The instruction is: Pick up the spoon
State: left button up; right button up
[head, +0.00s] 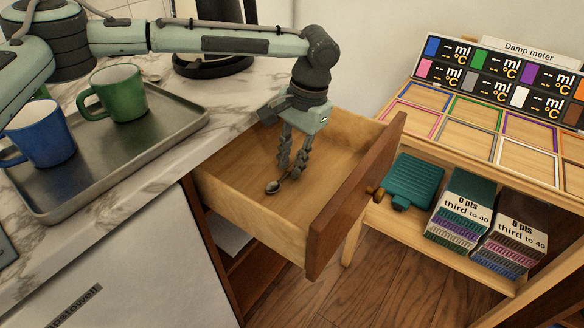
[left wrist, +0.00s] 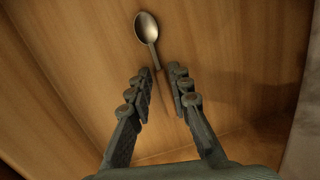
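The spoon (left wrist: 147,29) is a small metal spoon lying on the bottom of the open wooden drawer (head: 228,200). Its bowl also shows in the head view (head: 273,187). My left gripper (head: 290,168) points down into the drawer. In the left wrist view my left gripper (left wrist: 161,84) has its two fingers apart, with a gap between the tips. The spoon's bowl lies beyond the fingertips, and its handle runs back toward the gap between them. I cannot tell whether the fingers touch the handle. My right gripper is not in view.
The drawer's sides and brown front (head: 350,205) surround the left gripper. A grey tray (head: 150,153) with a green mug (head: 121,92) and a blue mug (head: 42,133) sits on the marble counter. A wooden shelf unit (head: 440,250) with boxes stands at the right.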

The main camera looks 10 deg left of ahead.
pick_arm(q)
jog(key=shift+f, duration=0.2)
grip_shut()
jog(key=shift+r, duration=0.1)
